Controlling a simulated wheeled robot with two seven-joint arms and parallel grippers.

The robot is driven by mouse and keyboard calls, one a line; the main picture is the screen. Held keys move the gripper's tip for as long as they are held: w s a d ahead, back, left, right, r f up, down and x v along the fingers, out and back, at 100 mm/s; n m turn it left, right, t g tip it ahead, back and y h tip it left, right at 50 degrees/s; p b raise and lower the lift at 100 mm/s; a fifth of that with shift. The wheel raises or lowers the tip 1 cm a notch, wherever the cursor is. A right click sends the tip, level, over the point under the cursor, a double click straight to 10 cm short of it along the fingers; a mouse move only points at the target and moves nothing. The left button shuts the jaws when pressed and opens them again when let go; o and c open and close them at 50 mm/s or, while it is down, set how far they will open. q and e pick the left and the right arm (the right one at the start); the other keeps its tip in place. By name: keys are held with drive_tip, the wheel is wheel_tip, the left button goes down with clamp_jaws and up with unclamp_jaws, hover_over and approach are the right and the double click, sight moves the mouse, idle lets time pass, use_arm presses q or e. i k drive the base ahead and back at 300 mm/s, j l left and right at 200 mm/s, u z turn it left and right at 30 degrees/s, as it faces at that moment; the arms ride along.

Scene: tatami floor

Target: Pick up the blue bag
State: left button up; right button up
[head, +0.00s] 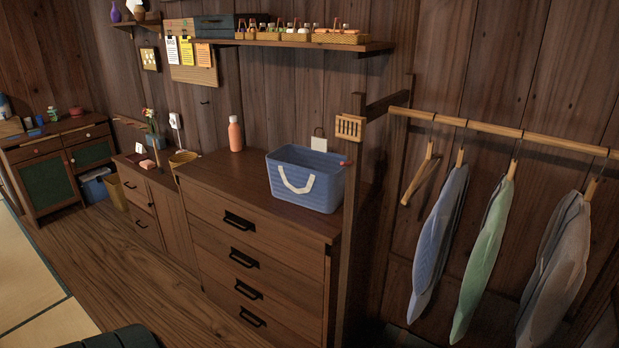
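The blue bag (318,192) is an open-topped, box-shaped bag with a white handle (297,182) hanging on its front side. It stands upright on the right part of the top of a dark wooden chest of drawers (222,187), close to the wooden post of the clothes rack. Its inside is mostly hidden by its near wall. Neither of my grippers shows in the head view, and nothing is touching the bag.
An orange bottle (235,134) stands left of the bag. The rack post (350,220) rises just right of it, with hanging clothes (484,258) beyond. A shelf (290,43) runs above. Wooden floor (130,255) lies open at left; a dark object (120,338) sits at the bottom edge.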

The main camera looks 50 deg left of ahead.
sight(313, 178)
drive_tip(key=u, duration=1.5)
drive_tip(key=j+z, duration=0.1)
drive_tip(key=z, duration=0.55)
drive_tip(key=j+z, duration=0.4)
drive_tip(key=j, duration=0.15)
drive_tip(key=k+j+z, duration=0.1)
drive_tip(key=j+z, duration=0.3)
drive_tip(key=k+j, duration=0.1)
drive_tip(key=j, duration=0.35)
drive_tip(key=k+j+z, duration=0.1)
drive_tip(key=j, duration=0.4)
drive_tip(key=k+j, duration=0.15)
drive_tip(key=j, duration=0.3)
